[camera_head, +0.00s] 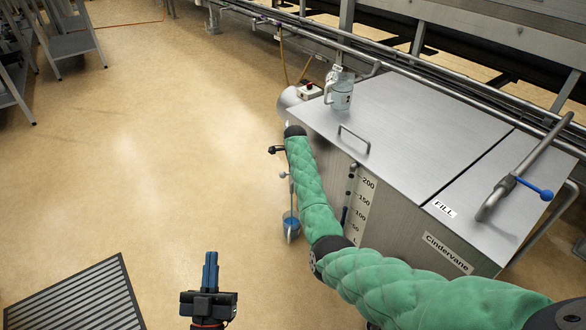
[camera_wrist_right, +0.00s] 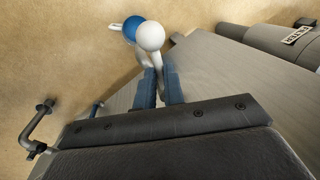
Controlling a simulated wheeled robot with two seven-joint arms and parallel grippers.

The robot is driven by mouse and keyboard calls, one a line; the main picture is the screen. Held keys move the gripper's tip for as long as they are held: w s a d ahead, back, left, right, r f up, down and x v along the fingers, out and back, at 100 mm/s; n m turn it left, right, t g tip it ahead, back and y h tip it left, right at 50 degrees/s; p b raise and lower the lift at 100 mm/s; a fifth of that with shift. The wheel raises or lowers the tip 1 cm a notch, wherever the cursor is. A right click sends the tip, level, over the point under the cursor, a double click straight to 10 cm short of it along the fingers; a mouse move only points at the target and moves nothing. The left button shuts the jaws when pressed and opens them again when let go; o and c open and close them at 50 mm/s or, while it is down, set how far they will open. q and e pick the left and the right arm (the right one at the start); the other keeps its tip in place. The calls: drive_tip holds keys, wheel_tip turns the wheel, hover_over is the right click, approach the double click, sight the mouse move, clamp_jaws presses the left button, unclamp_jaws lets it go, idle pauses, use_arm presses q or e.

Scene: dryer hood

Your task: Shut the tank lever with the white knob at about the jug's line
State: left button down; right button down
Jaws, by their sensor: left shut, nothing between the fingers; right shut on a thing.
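The white knob (camera_wrist_right: 150,36) shows just beyond my right gripper (camera_wrist_right: 158,85) in the right wrist view. The blue fingers of that gripper are shut around the lever's pale stem below the knob. In the head view my green right arm reaches the left side of the steel tank (camera_head: 395,125) and mostly hides that gripper. A small jug (camera_head: 290,222) with blue contents stands low beside the tank; blue also shows behind the knob in the wrist view (camera_wrist_right: 131,28). The jug's line is too small to read. My left gripper (camera_head: 211,272) is shut and empty above the floor.
A clear jug (camera_head: 342,98) marked 2 stands on the tank's back left corner. A level scale (camera_head: 361,205) is on the tank front, and a blue-handled valve (camera_head: 530,189) at right. A floor grate (camera_head: 75,300) lies at lower left.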

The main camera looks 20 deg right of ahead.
drive_tip(key=shift+w+r+m+p, duration=0.1)
drive_tip(key=shift+w+m+p, duration=0.2)
drive_tip(key=shift+m+p, duration=0.55)
use_arm(q)
drive_tip(key=s+f+g+y, duration=0.15)
drive_tip(key=f+g, duration=0.25)
drive_tip(key=f, duration=0.6)
drive_tip(key=s+f+g, duration=0.2)
drive_tip(key=f+g, duration=0.2)
drive_tip(key=f, duration=0.7)
drive_tip(key=s+f+g+y, duration=0.1)
drive_tip(key=s+f+g, duration=0.15)
drive_tip(key=f, duration=0.75)
drive_tip(key=w+r+t+h, duration=0.1)
drive_tip(key=w+r+t, duration=0.2)
drive_tip(key=r, duration=0.7)
drive_tip(key=w+r+t+b, duration=0.1)
drive_tip(key=w+r+t, duration=0.2)
drive_tip(key=r, duration=0.7)
drive_tip(key=shift+w+d+h, duration=0.35)
drive_tip(key=shift+w+d, duration=0.1)
use_arm(e)
drive_tip(key=m, duration=0.3)
drive_tip(key=w+m+h, duration=0.1)
drive_tip(key=m, duration=0.2)
drive_tip(key=w+d+m+g, duration=0.1)
drive_tip(key=m, duration=0.2)
drive_tip(key=shift+w+d+h, duration=0.1)
drive_tip(key=shift+w+h, duration=0.15)
drive_tip(key=shift+h, duration=0.05)
